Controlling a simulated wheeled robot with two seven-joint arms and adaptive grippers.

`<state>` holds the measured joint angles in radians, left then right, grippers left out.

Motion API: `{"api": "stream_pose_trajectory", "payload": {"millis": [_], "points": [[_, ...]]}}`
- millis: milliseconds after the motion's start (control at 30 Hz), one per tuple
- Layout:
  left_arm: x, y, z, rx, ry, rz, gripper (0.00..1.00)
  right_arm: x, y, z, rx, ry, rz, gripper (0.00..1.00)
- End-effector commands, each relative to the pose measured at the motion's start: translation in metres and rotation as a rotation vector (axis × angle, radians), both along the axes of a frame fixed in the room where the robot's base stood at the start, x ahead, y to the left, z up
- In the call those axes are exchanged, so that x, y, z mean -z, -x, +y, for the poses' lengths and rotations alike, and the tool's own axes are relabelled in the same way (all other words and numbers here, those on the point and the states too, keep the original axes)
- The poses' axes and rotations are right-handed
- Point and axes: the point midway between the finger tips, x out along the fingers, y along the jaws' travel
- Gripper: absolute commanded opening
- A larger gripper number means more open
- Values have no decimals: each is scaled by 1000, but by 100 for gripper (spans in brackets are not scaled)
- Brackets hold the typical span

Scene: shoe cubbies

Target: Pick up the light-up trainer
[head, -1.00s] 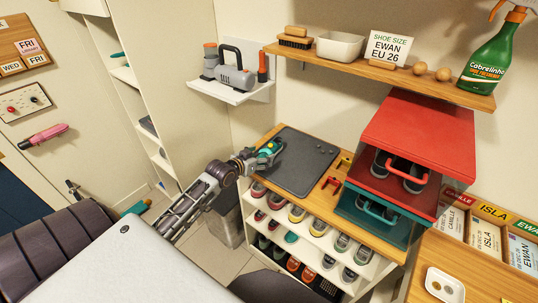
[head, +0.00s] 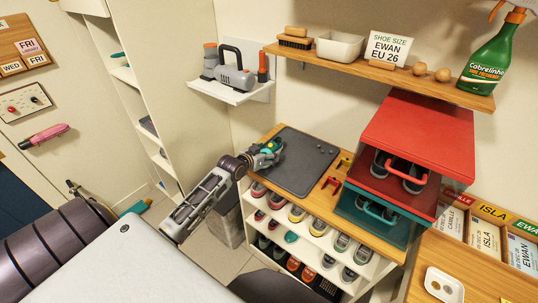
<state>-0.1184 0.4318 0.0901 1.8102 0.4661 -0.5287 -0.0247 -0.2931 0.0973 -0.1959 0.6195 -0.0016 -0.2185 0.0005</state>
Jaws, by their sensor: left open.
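My left gripper (head: 270,150) is open at the left edge of the dark grey mat (head: 306,165) on the wooden cubby top. A small teal and yellow shape shows at its fingers. I cannot tell whether that is a shoe or part of the gripper. I cannot make out which shoe is the light-up trainer. My right gripper is not in view.
A red box (head: 420,130) with dark shoes stands on a teal box (head: 372,222) right of the mat. A wooden shelf (head: 380,70) overhangs behind. Small red and yellow pieces lie beside the mat. The mat's middle is mostly clear.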

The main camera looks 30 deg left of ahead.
Motion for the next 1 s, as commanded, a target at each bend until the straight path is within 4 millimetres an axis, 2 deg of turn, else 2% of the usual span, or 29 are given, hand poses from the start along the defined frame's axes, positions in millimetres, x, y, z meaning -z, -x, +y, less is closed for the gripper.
{"api": "stream_pose_trajectory", "payload": {"millis": [267,567,1000], "points": [[0,0,0,0,0,0,70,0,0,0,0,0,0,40],[0,0,0,0,0,1,35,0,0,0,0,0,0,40],[-7,0,0,0,-1,-2,34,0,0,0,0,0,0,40]]}}
